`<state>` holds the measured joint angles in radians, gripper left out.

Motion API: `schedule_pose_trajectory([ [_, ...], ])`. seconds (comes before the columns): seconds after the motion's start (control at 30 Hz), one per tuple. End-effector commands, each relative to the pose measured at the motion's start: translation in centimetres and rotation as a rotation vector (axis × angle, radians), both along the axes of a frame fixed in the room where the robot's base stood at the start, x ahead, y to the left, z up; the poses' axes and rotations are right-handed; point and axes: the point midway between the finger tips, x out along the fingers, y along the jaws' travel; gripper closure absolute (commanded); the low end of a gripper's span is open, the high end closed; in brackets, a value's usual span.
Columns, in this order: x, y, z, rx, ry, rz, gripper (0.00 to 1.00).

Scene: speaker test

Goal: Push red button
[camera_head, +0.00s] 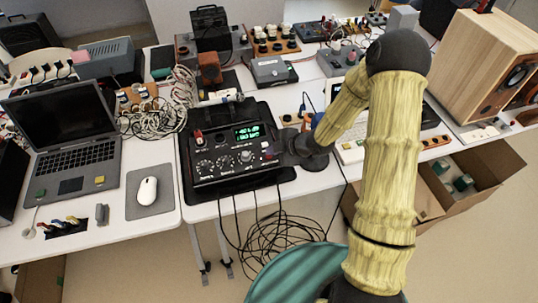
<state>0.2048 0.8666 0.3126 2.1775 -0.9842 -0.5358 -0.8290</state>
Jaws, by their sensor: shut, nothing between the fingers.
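A black instrument box (232,145) with a lit green display (247,132) and several knobs lies on a black mat on the white table. A small red spot, perhaps the red button (268,156), shows near the right end of its front panel. Another red part (198,134) stands at its upper left. My gripper (278,148) is dark and shut, with nothing held, at the box's right side close to the red spot. Its fingertips are small and blend into the dark box, so I cannot tell whether they touch it.
A laptop (68,140) and a white mouse (147,190) lie to the left. Tangled white cables (180,92) lie behind them, and black cables (275,240) hang below the table edge. Several electronic boxes fill the back. A wooden speaker (485,65) stands at right above an open carton (470,180).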

Motion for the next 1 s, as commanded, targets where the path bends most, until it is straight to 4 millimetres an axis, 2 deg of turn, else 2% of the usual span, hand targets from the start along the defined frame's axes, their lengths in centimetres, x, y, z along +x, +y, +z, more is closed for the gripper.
schedule_pose_trajectory([
  [1.0,0.0,0.01,-0.92,0.0,0.0,0.0,1.0],
])
